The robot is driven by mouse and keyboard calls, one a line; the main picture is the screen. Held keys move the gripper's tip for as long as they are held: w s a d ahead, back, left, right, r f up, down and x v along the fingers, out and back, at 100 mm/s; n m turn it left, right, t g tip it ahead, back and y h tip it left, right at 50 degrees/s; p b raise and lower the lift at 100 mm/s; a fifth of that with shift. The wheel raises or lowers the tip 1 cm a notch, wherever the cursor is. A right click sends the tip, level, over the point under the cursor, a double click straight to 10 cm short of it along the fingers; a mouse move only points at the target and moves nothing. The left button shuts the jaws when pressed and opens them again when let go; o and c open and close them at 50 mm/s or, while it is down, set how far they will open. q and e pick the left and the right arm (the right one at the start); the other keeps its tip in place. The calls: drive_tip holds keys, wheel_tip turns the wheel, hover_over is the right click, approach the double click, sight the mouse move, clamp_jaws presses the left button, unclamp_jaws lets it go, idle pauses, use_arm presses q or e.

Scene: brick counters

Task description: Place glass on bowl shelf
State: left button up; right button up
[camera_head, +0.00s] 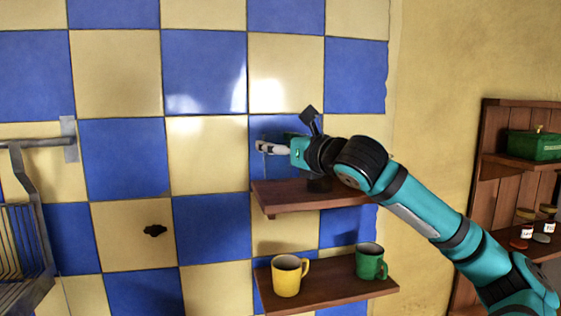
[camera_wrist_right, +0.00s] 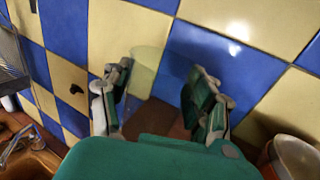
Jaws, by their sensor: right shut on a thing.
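My right gripper (camera_head: 262,147) is just above the left part of the upper wooden shelf (camera_head: 285,198), near the tiled wall. In the right wrist view its two fingers (camera_wrist_right: 160,98) stand apart on either side of a faint, clear glass (camera_wrist_right: 150,72) and are shut on it. The glass is nearly see-through, so its base and any contact with the shelf cannot be made out. A round brown vessel with a pale inside (camera_wrist_right: 296,157), probably a bowl, is at the lower right of the wrist view, beside the gripper. In the head view my arm hides most of that spot. My left gripper is not in view.
A lower shelf (camera_head: 335,288) holds a yellow mug (camera_head: 286,276) and a green mug (camera_head: 369,262). A metal rack (camera_head: 20,240) hangs at the left. A dark wall hook (camera_head: 154,231) sits between. A wooden cabinet (camera_head: 490,200) with a green box (camera_head: 532,146) stands at the right.

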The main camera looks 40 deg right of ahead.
sight(280, 162)
drive_tip(key=f+b, duration=0.1)
drive_tip(key=d+f, duration=0.1)
drive_tip(key=f, duration=0.1)
drive_tip(key=shift+w+f+b, duration=0.15)
drive_tip(key=shift+w+b, duration=0.05)
drive_tip(key=shift+b, duration=0.15)
drive_tip(key=shift+f, duration=0.15)
drive_tip(key=shift+a, duration=0.1)
drive_tip(key=o, duration=1.4)
drive_tip(key=shift+f, duration=0.15)
